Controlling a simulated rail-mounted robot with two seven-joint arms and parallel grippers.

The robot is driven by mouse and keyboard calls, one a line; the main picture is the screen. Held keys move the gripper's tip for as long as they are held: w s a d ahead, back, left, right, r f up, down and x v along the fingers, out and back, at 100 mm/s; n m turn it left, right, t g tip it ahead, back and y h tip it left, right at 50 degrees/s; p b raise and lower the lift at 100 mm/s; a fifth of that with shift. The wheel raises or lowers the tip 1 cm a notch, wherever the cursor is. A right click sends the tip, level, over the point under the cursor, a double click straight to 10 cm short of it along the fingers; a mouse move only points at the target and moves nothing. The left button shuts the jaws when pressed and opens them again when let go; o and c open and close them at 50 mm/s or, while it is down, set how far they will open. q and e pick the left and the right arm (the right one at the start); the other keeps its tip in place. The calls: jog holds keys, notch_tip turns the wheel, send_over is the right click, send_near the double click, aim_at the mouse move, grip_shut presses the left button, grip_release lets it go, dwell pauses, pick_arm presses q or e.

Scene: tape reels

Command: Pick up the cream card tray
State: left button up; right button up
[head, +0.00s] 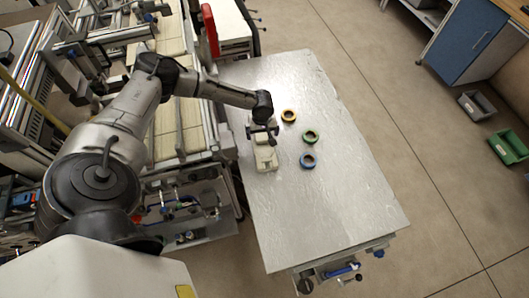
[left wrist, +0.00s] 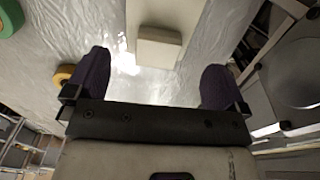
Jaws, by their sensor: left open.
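The cream card tray (head: 265,159) lies on the metal table near its left edge, partly hidden by my left gripper in the head view. It also shows in the left wrist view (left wrist: 160,47), as a flat cream body with a raised block. My left gripper (head: 263,130) is over the tray's far part. In the left wrist view, its two dark fingers (left wrist: 156,78) are spread wide, with the raised block ahead between them and nothing held. I cannot tell the exact height of the fingers over the tray. My right gripper is in neither view.
Yellow (head: 289,115), green (head: 310,136) and blue (head: 308,161) tape reels lie right of the tray on the metal table (head: 340,205). The table's right and near parts are clear. Machine frames with conveyor rollers stand close along its left edge.

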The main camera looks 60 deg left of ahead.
aim_at(262, 139)
pick_arm(q)
jog(key=shift+f+b, duration=0.3)
jog(key=shift+f, duration=2.6)
jog(key=c, duration=0.8)
